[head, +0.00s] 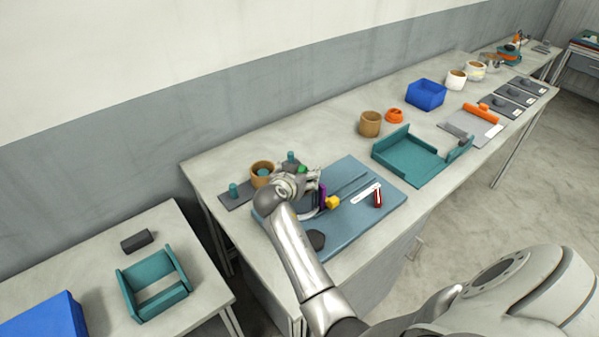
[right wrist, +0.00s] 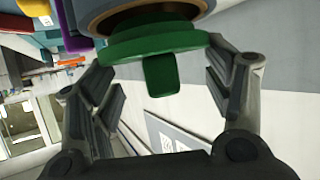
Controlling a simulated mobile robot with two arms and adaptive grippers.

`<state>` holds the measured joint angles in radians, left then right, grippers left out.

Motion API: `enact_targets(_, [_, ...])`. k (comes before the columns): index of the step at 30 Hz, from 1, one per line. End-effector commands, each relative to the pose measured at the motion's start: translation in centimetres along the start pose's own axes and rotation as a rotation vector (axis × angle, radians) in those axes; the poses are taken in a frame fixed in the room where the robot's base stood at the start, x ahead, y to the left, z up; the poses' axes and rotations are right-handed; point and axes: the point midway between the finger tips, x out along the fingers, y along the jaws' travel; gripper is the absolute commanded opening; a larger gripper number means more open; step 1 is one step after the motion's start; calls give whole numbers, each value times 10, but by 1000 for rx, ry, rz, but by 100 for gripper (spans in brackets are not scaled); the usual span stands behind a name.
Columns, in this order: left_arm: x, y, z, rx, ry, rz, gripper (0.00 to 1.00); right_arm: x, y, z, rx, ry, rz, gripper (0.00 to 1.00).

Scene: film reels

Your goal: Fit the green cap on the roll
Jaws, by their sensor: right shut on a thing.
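The green cap (right wrist: 155,42) is a round disc with a square knob, near the top middle of the right wrist view. My right gripper (right wrist: 162,85) is shut on it, with the knob pointing back between the fingers. In the head view my right gripper (head: 310,182) is over the blue mat's left part, and a small bit of green cap (head: 301,169) shows. My left gripper is not in view.
The blue mat (head: 345,225) holds a purple piece (head: 322,196), a yellow piece (head: 333,202) and a red-handled tool (head: 377,198). A brown ring (head: 262,170) stands around a teal post. A teal tray (head: 410,165) lies to the right.

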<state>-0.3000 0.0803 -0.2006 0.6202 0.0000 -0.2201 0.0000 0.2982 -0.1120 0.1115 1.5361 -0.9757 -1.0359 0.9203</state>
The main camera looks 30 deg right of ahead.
Motion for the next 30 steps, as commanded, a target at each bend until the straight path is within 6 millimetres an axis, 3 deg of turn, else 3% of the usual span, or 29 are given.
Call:
enact_targets(14, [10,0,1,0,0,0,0,5,0,10,0,0,0,49])
enact_targets(30, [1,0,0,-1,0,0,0,-1,0,-2,0,0,0,49])
